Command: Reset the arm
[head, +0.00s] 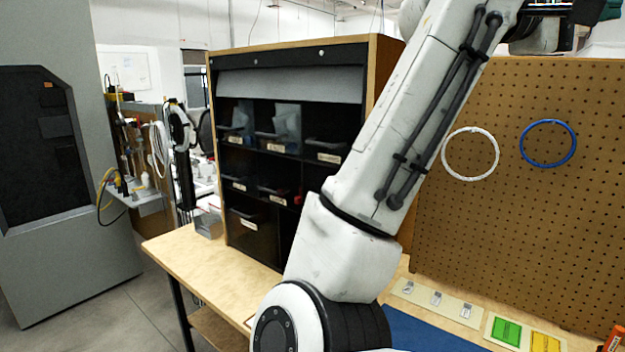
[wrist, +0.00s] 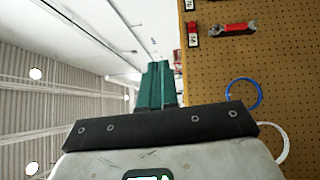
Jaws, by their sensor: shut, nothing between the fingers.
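My arm stands raised across the middle of the head view, its upper end leaving the top right. In the wrist view my gripper (wrist: 155,84) shows as two green fingers side by side, closed together. Nothing shows between them. The wrist camera is turned so that the ceiling fills the left and a pegboard fills the right. The gripper is in free air, apart from the pegboard. In the head view only a dark green piece of the gripper shows at the top right corner, and its fingertips are out of frame.
A pegboard (head: 548,210) holds a white ring (head: 470,176) and a blue ring (head: 548,165). A black shelf cabinet (head: 262,215) with bins stands behind my arm on a wooden table (head: 190,248). A blue mat (head: 420,332) and green and yellow cards (head: 507,331) lie at the lower right.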

